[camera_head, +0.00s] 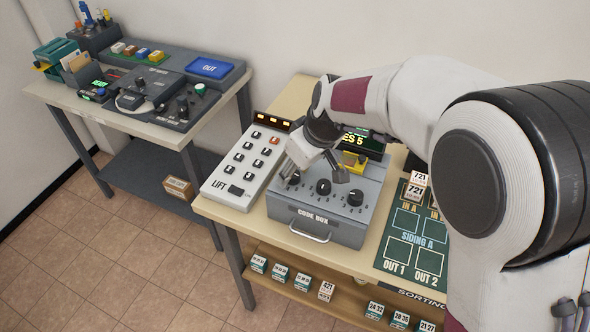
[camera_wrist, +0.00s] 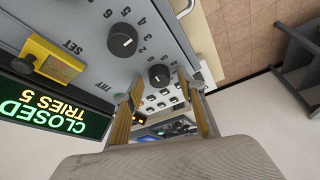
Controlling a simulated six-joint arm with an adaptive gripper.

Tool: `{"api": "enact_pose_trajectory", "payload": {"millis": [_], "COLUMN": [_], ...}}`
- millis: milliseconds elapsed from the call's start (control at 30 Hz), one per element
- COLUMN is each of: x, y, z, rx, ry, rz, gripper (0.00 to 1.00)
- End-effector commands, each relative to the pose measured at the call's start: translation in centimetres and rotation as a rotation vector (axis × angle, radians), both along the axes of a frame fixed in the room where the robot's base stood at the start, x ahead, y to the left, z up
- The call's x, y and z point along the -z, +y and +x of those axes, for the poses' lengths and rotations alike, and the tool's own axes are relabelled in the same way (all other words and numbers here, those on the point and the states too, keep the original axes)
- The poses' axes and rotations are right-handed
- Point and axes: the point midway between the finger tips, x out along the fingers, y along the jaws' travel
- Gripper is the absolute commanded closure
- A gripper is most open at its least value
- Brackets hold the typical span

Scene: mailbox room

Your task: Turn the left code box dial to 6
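The grey code box (camera_head: 317,230) stands on the table with a row of black dials on its sloped top. The left dial (camera_head: 294,178) is partly hidden behind my gripper in the head view; in the wrist view it is the dial (camera_wrist: 159,75) nearest the lift panel. Its setting is too small to read surely. The middle dial (camera_head: 323,187) and right dial (camera_head: 355,197) are clear. My gripper (camera_head: 316,172) is over the box's upper left. In the wrist view its two fingers (camera_wrist: 163,88) are apart and empty, with the left dial just beyond the gap, apparently untouched.
The lift keypad (camera_head: 245,165) adjoins the box on the left. Behind the dials are a yellow SET part (camera_wrist: 55,62) and a display (camera_wrist: 45,112) reading CLOSED, TRIES 5. The siding board (camera_head: 412,240) lies right. Another equipment table (camera_head: 160,130) stands at the left.

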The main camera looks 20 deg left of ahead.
Motion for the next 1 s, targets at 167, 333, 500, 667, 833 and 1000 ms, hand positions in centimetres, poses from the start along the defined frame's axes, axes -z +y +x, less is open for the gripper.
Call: {"api": "enact_pose_trajectory", "payload": {"millis": [167, 333, 500, 667, 833, 1000], "x": [-0.7, -2.2, -4.3, -6.5, -8.7, -10.3], "y": [-0.2, -0.8, -1.5, -2.4, -3.3, -3.9], "z": [0.0, -0.3, -0.6, -0.9, -1.3, -1.6], "rx": [0.000, 0.000, 0.000, 0.001, 0.001, 0.000], "ry": [-0.002, -0.003, -0.004, -0.003, -0.002, -0.002], "rz": [0.001, 0.001, 0.003, 0.002, 0.001, 0.001], "gripper": [0.61, 0.61, 0.61, 0.61, 0.61, 0.61]}}
